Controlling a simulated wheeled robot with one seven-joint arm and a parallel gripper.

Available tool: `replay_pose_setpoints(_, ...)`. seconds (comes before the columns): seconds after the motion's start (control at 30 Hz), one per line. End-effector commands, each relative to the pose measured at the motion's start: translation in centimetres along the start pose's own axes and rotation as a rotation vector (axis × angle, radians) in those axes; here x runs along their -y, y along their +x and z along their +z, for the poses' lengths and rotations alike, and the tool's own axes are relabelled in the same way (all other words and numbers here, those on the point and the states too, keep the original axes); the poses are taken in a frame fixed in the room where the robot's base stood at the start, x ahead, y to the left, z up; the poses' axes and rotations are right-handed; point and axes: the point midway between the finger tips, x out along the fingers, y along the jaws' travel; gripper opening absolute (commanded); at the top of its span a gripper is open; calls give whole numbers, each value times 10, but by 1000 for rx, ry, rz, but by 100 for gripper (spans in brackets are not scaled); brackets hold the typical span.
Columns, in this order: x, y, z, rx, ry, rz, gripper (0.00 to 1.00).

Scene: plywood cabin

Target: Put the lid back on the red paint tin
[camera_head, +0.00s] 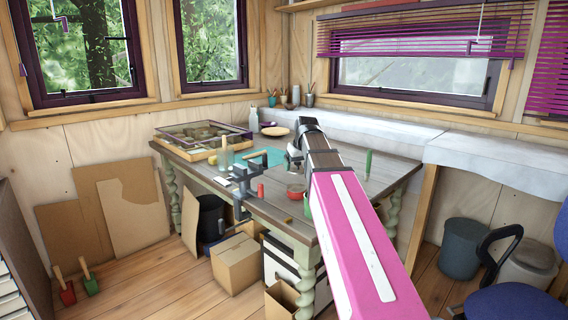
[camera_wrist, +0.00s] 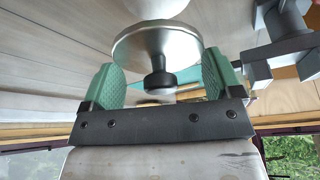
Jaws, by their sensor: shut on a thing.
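A round metal lid (camera_wrist: 150,45) with a black knob (camera_wrist: 160,82) sits between the two green fingers of my gripper (camera_wrist: 160,83) in the wrist view. The fingers stand at opposite sides of its rim, and the knob faces the wrist. In the head view my gripper (camera_head: 293,158) is over the workbench, partly hidden by my arm. A small red round thing (camera_head: 296,190), which looks like the red paint tin, stands on the bench just below it, beside my arm. Its top is too small to make out. I cannot tell the tin in the wrist view.
The workbench (camera_head: 325,172) carries a teal mat (camera_head: 262,157), a dark vise (camera_head: 241,190) at its front edge, a glass-topped case (camera_head: 200,140) and a wooden plate (camera_head: 275,131). A green upright tool (camera_head: 368,163) stands to the right. A cardboard box (camera_head: 238,262) is on the floor.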

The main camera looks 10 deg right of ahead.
Motion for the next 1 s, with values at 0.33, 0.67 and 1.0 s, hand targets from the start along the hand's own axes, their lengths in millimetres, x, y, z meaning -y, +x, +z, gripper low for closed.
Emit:
replay_pose_setpoints(0.33,-6,7,9,1,10,3,62)
replay_pose_setpoints(0.67,-6,30,19,2,10,3,62)
replay_pose_setpoints(1.0,-6,54,28,1,10,3,62)
